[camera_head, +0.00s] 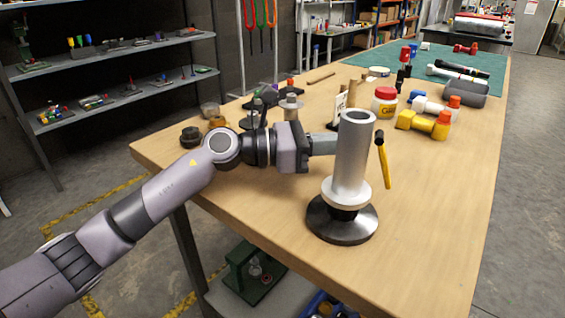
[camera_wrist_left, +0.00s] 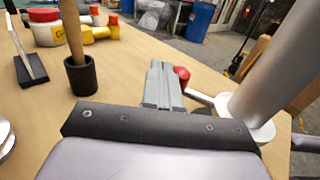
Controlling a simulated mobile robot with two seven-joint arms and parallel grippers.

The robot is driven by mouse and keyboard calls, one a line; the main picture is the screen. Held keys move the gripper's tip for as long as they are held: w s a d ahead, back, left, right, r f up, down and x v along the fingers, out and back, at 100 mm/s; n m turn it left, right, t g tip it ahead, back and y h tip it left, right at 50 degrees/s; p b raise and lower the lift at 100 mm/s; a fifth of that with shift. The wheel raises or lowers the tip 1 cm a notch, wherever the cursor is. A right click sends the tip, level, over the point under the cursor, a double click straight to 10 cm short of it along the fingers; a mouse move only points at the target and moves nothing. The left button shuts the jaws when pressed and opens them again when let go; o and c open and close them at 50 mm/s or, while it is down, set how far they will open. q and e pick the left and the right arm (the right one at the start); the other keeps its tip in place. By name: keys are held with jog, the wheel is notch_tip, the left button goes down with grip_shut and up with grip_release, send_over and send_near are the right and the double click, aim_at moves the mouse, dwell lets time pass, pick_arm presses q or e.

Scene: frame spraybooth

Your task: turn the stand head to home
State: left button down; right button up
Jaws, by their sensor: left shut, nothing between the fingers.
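The stand is a silver metal cylinder (camera_head: 353,150) with a pale collar (camera_head: 345,192) on a round black base (camera_head: 342,222) near the table's front. It stands upright. In the left wrist view the cylinder (camera_wrist_left: 285,70) rises at the right, its pale collar (camera_wrist_left: 258,130) below. A thin rod (camera_wrist_left: 200,98) reaches left from the collar, and a red knob (camera_wrist_left: 182,74) shows beside my fingers. My left gripper (camera_head: 326,144) is shut and empty, left of the cylinder; its fingers also show in the wrist view (camera_wrist_left: 163,78). I cannot tell whether they touch the rod or knob. My right gripper is out of view.
Behind are a red-lidded jar (camera_head: 385,102) and a yellow dumbbell-like item (camera_head: 423,124). A dark cup (camera_wrist_left: 82,76) with a wooden handle is left of my fingers. The table's right front (camera_head: 435,220) is clear.

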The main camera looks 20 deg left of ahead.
pick_arm(q)
jog(key=shift+w+d, duration=0.2)
jog(key=shift+d, duration=1.05)
dwell(0.6)
dwell(0.3)
